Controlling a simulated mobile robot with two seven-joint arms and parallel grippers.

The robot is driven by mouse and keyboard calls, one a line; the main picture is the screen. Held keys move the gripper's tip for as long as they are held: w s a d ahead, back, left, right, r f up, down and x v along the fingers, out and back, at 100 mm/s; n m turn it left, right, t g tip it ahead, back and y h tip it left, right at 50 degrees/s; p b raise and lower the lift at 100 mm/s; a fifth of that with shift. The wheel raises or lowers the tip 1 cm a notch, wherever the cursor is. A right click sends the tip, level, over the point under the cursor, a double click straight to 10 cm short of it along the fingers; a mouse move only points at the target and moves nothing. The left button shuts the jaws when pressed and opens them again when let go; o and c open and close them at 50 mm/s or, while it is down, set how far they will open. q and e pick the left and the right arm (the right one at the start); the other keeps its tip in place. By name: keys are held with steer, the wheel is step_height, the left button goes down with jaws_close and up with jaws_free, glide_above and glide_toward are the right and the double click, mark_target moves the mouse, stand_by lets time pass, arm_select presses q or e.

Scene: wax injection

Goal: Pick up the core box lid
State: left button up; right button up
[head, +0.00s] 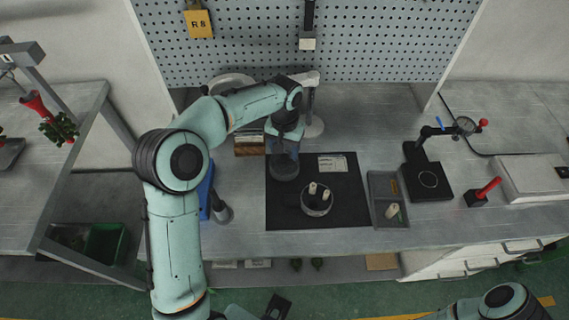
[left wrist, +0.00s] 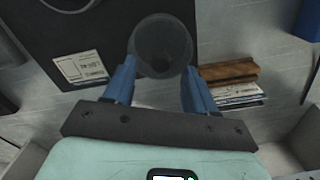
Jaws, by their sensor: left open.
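A dark grey round piece, which looks like the core box lid (head: 284,169), stands on the black mat (head: 345,217) near its back left corner. In the left wrist view the same dark round piece (left wrist: 160,42) shows just beyond and between the fingertips. My left gripper (head: 285,148) is above it, pointing down. Its two blue fingers are open on either side of the piece in the left wrist view (left wrist: 162,75); I cannot tell if they touch it. The round core box (head: 316,207) with white pieces in it stands on the mat, front right of the lid. My right gripper is not visible.
A printed card (head: 333,164) lies on the mat. A grey tray (head: 388,216) and a black stand with a dial gauge (head: 428,180) are to the right. A wooden block (left wrist: 229,72) is right of the fingers in the left wrist view. The mat's front is clear.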

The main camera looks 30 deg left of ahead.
mark_target(284, 163)
arm_select(q)
step_height(284, 163, down, 3)
steer(key=shift+r, duration=0.15)
jaws_close()
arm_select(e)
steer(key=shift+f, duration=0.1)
arm_select(q)
steer(key=shift+r, duration=0.1)
